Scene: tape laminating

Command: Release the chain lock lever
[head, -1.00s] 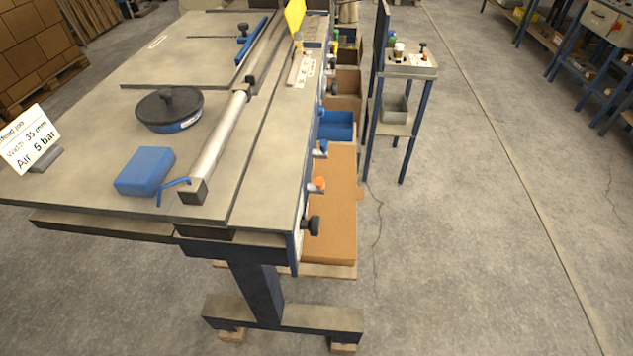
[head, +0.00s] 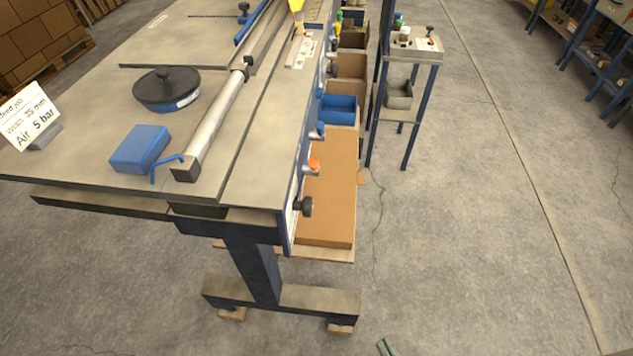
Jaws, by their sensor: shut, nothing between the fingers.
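No part is plainly marked as the chain lock lever, so I cannot tell which one it is. Along the right side of the table (head: 262,165) sit a black knob (head: 304,207), an orange-ended knob (head: 313,165) and a blue knob (head: 319,130). A bent blue lever (head: 165,165) lies at the near end of the silver roller bar (head: 217,118). The greenish fingertips of my gripper (head: 385,347) just enter the bottom edge of the head view. They are together and empty, low over the floor and well apart from the table; the rest of my gripper is out of frame.
On the table are a blue block (head: 140,149), a round black-lidded disc (head: 166,88) and a job sign (head: 28,115). Cardboard and a blue bin (head: 339,108) stand under the right edge. A small stand (head: 414,45) is beyond.

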